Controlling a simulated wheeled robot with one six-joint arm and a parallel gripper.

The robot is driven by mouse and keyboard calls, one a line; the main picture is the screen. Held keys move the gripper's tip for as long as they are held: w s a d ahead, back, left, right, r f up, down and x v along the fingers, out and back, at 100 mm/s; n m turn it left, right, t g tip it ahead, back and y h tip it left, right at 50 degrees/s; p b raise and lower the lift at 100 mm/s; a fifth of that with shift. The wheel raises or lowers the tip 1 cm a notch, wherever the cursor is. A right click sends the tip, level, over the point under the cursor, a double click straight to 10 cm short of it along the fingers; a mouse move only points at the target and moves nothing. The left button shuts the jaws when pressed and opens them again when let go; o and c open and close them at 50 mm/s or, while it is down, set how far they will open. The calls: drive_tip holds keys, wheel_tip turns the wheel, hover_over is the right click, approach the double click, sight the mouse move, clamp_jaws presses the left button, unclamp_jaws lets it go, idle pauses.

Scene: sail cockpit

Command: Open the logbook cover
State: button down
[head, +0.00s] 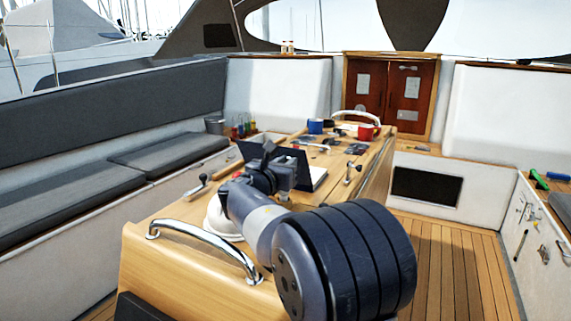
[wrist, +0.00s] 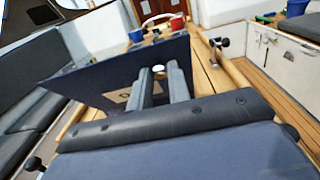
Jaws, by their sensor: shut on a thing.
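The logbook has a dark navy cover (head: 298,158), which stands raised and tilted above the table in the head view. White pages (head: 318,178) show at its right, low edge. In the wrist view the cover (wrist: 95,77) spreads wide across the upper middle, with a small pale label near its lower edge. My gripper (head: 270,158) is at the cover's near side, its fingers (wrist: 163,76) shut on the cover. The exact contact at the fingertips is partly hidden by the fingers and the arm.
The wooden table (head: 155,218) has a chrome rail (head: 205,240) at its near end. A blue mug (head: 315,127), a red mug (head: 367,133) and small items stand farther back. Grey cushioned benches (head: 85,190) line the left; wooden floor is clear at right.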

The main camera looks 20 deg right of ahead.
sight(292, 153)
drive_tip(key=shift+r, duration=0.1)
drive_tip(key=p, duration=0.1)
drive_tip(key=r+p, duration=0.1)
drive_tip(key=shift+w+d+y+p, duration=0.15)
drive_tip(key=shift+y+p, duration=0.15)
drive_tip(key=w+d+r+g+y+p, duration=0.1)
drive_tip(key=p, duration=0.5)
drive_tip(key=shift+d, duration=0.1)
drive_tip(key=p, duration=0.4)
drive_tip(key=w+d+r+g+y+p, duration=0.1)
drive_tip(key=p, duration=0.4)
drive_tip(key=shift+w+d+g+y, duration=0.1)
drive_tip(key=shift+d+g+y, duration=0.2)
drive_tip(key=shift+w+d+r+p, duration=0.1)
drive_tip(key=shift+w+d+p, duration=0.15)
drive_tip(key=shift+p, duration=0.95)
drive_tip(key=shift+d+f+y, duration=0.1)
drive_tip(key=shift+f+y, duration=0.1)
drive_tip(key=shift+y, duration=0.1)
